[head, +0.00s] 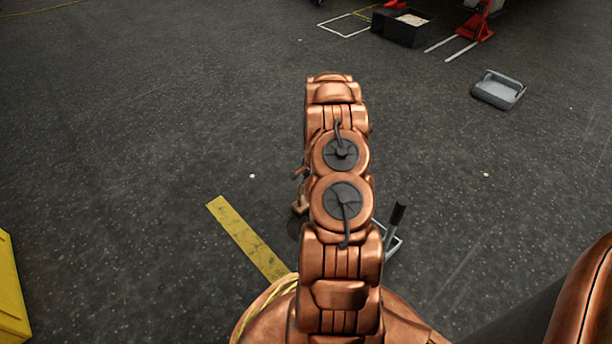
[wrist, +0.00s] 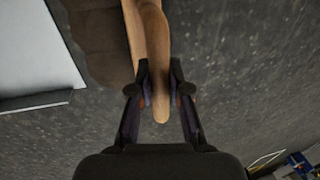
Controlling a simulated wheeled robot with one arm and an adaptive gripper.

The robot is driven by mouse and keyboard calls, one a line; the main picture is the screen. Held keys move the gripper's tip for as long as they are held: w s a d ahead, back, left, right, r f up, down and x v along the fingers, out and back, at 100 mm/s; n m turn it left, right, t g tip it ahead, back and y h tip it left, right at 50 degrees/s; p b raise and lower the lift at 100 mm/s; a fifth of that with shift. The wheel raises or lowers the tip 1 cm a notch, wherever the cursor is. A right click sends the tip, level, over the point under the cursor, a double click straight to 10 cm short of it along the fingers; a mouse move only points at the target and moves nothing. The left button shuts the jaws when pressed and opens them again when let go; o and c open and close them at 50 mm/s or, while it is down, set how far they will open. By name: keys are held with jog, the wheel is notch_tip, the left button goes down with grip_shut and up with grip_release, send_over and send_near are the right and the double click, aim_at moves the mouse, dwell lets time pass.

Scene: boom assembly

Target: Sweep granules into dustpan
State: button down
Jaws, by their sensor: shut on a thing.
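My gripper (wrist: 160,88) is shut on the wooden handle of a brush (wrist: 160,103) in the wrist view. The brush's brown bristle head (wrist: 100,42) extends up and left from the handle. A pale flat panel with a raised edge, apparently the dustpan (wrist: 35,50), lies beside the bristles on the floor. In the head view, my arm hides most of the dustpan; its dark upright handle (head: 397,214) and part of its grey frame show at right. A bit of the wooden brush (head: 300,204) shows left of my arm. Small pale specks (head: 252,176) on the floor may be granules.
A grey tray (head: 498,90) lies at the upper right. A black crate with pale contents (head: 405,32) and a red pallet jack (head: 476,26) stand at the back. A yellow floor stripe (head: 245,236) and a yellow block (head: 10,295) are at left. Much dark floor is clear.

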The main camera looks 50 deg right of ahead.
jog(key=s+a, duration=0.1)
jog(key=s, duration=1.1)
jog(key=shift+s+a+p, duration=0.15)
jog(key=shift+a+p, duration=0.1)
jog(key=shift+p, duration=0.2)
dwell(0.3)
jog(key=shift+r, duration=0.1)
dwell(0.4)
jog(key=w+r+p, duration=0.3)
jog(key=r+p, duration=0.6)
jog(key=r, duration=0.1)
jog(key=shift+d+p, duration=0.2)
jog(key=shift+p, duration=0.1)
dwell(0.5)
